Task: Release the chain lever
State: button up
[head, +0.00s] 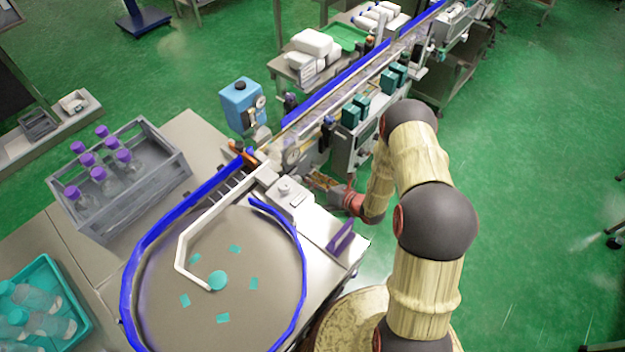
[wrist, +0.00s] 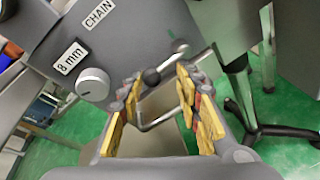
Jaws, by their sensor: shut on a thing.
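In the wrist view, a grey panel carries the label CHAIN (wrist: 98,14). Part of the lever is hidden at the fingertips. In the head view, my gripper (head: 318,182) is low against the side of the conveyor machine, and the lever cannot be made out there.
A grey dial (wrist: 92,84) and an 8 mm label (wrist: 70,57) are left of the lever. The round table (head: 265,275) with a blue rail stands left of my arm. A crate of purple-capped bottles (head: 150,190) is further left.

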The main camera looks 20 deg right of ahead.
jog(key=shift+w+d+r, duration=0.25)
jog(key=shift+w+r, duration=0.1)
jog(key=shift+w, duration=0.05)
jog(key=o, duration=0.9)
jog(key=shift+c, duration=0.2)
jog(key=shift+o, duration=1.6)
jog(key=shift+s+f, duration=0.15)
jog(key=shift+s, duration=0.05)
jog(key=shift+a, duration=0.1)
jog(key=shift+s, duration=0.1)
jog(key=v, duration=1.2)
jog(key=shift+f, duration=0.15)
